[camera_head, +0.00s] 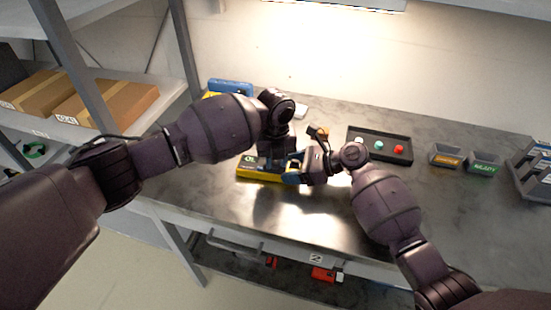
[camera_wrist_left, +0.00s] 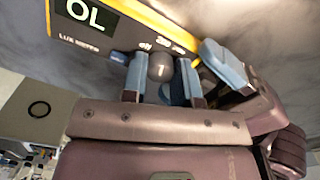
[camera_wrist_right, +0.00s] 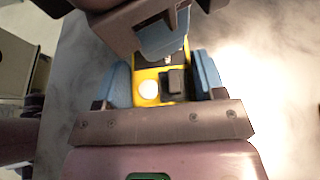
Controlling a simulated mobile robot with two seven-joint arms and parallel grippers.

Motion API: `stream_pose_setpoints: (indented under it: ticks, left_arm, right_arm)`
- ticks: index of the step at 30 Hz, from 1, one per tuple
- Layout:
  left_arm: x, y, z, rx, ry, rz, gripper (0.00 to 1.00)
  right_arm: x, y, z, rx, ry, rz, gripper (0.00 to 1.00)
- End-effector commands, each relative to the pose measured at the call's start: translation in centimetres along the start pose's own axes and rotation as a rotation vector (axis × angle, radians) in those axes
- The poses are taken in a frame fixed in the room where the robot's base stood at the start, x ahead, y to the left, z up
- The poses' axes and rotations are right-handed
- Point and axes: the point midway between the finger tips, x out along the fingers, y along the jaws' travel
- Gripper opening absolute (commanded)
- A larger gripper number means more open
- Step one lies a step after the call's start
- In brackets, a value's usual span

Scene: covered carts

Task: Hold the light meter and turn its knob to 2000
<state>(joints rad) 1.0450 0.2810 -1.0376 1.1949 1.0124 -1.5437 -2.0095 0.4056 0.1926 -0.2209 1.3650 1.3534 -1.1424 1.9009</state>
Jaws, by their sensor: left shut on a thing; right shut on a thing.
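The yellow and black light meter (camera_head: 262,175) lies on the grey metal bench. Its display reads OL in the left wrist view (camera_wrist_left: 85,15). My left gripper (camera_head: 283,163) has its blue fingers on either side of the dark round knob (camera_wrist_left: 160,67) and is shut on it. OFF and a partly readable range label are near the knob; its exact setting cannot be told. My right gripper (camera_head: 296,174) is shut on the meter's body at one end, with fingers along both sides. A white dome (camera_wrist_right: 148,89) and a black block show between these fingers.
A black tray (camera_head: 389,149) with coloured round pieces lies right of the grippers. Cardboard boxes (camera_head: 105,105) are on the left shelf. The bench's front right is clear.

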Motion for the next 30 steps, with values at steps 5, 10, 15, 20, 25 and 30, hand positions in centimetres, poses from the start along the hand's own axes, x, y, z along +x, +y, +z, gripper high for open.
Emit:
stream_pose_setpoints:
  ticks: [5,10,15,20,25,30]
  left_arm:
    - [-0.1,-0.08,-0.07,0.17,0.001,-0.001,0.04]
    - [-0.11,-0.1,-0.06,0.329,0.001,-0.002,0.04]
    - [-0.11,-0.11,-0.09,0.477,0.002,-0.002,0.04]
    - [-0.13,-0.12,-0.08,0.59,0.001,-0.002,0.04]
    - [-0.12,-0.12,-0.09,0.678,0.001,-0.003,0.04]
    - [-0.1,-0.11,-0.1,0.732,0.001,-0.003,0.04]
  right_arm:
    - [-0.07,-0.09,-0.14,0.002,0.003,-0.004,0.33]
    - [-0.08,-0.1,-0.15,0.002,0.003,-0.004,0.33]
    - [-0.1,-0.12,-0.17,0.003,0.003,-0.004,0.33]
    - [-0.11,-0.13,-0.19,0.003,0.003,-0.005,0.33]
    - [-0.11,-0.13,-0.2,0.003,0.004,-0.005,0.33]
    - [-0.12,-0.14,-0.22,0.003,0.004,-0.005,0.33]
